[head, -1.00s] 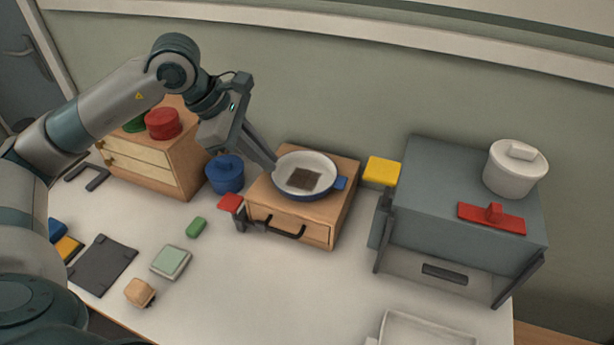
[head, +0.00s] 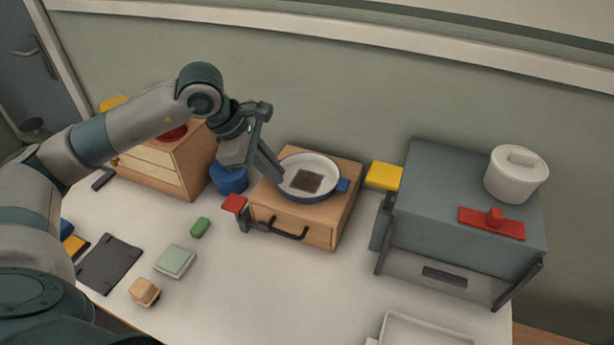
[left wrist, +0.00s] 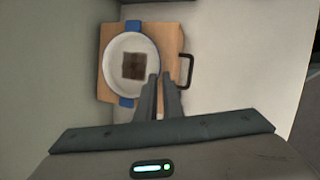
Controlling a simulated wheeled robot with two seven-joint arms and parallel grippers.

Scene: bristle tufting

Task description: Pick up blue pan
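The blue pan (head: 322,197) has a white inside, a blue outer wall and small blue side handles. It sits upright on a wooden box with a dark brown square (head: 306,181) in it. In the left wrist view the pan (left wrist: 115,58) shows from above with both handles. My left gripper (head: 280,182) is at the pan's left front edge, pointing down. In the left wrist view its two fingers (left wrist: 160,76) are slightly apart at the pan's rim, with a narrow gap between them. Whether they touch the rim is unclear. My right gripper is not in view.
The wooden box (head: 325,222) has a black drawer handle. A blue pot (head: 230,180) stands close on its left, and a red block (head: 234,204) at its front left corner. A grey oven (head: 440,215) with a white pot (head: 516,173) stands right.

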